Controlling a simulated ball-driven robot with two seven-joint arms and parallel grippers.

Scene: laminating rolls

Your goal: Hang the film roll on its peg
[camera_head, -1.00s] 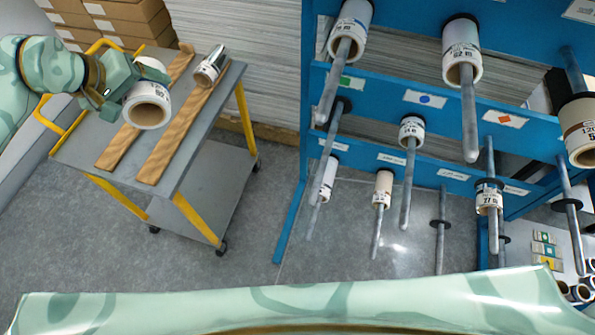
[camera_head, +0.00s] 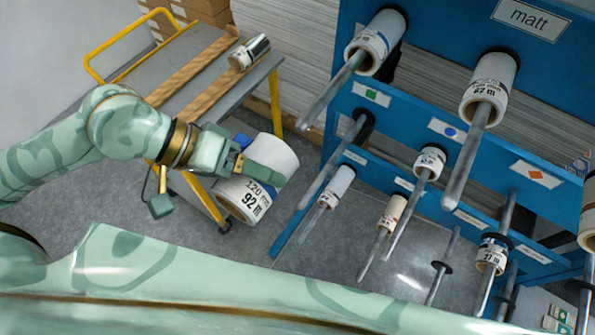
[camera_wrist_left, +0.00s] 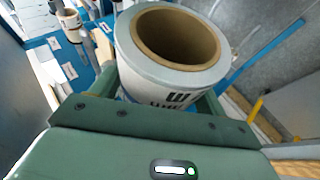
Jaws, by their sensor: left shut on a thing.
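The film roll (camera_head: 273,158) is a wide white cylinder with a printed label reading "92 m". My left gripper (camera_head: 248,166) is shut on it and holds it in the air, to the right of the cart. In the left wrist view the roll (camera_wrist_left: 128,50) sits between the fingers, its brown cardboard core open toward the camera. A bare grey peg (camera_head: 336,160) sticks out of the blue rack (camera_head: 417,112) just right of the roll, apart from it, below a green-square label. My right gripper is not in view.
Other rolls hang on neighbouring pegs, such as one at upper left (camera_head: 376,43) and one below the "matt" label (camera_head: 490,85). The grey cart (camera_head: 170,67) carries wooden rails and a silver-ended roll (camera_head: 250,52). Grey floor (camera_head: 185,250) lies open below.

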